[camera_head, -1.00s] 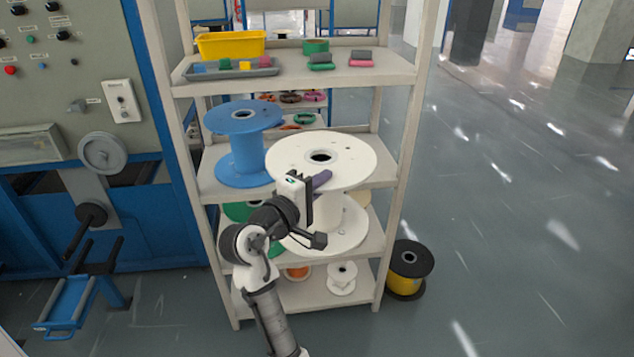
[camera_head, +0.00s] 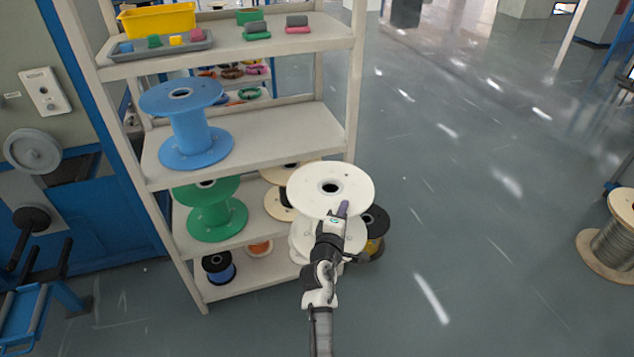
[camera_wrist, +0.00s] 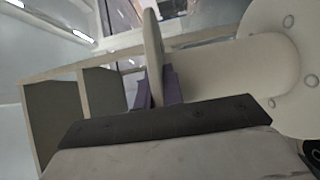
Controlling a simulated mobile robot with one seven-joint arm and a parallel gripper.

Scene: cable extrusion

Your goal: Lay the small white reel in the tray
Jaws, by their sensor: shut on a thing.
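My gripper (camera_head: 343,209) is shut on the upper flange of a white reel (camera_head: 318,182), which it holds upright in front of the rack's right side. In the wrist view the purple fingers (camera_wrist: 158,88) clasp the flange's edge, and the reel's white core (camera_wrist: 235,80) shows beside them. A smaller white reel, seen earlier on the bottom shelf, is not visible now; the held reel and my arm cover that area. A shallow grey tray (camera_head: 165,52) with several coloured blocks lies on the top shelf; I cannot tell if it is the task's tray.
The rack (camera_head: 285,137) has a blue reel (camera_head: 190,130) on its upper-middle shelf, with bare room to its right. A green reel (camera_head: 212,212) and a dark-blue reel (camera_head: 219,267) stand below. A black-and-yellow reel (camera_head: 375,222) is on the floor. Open floor lies right.

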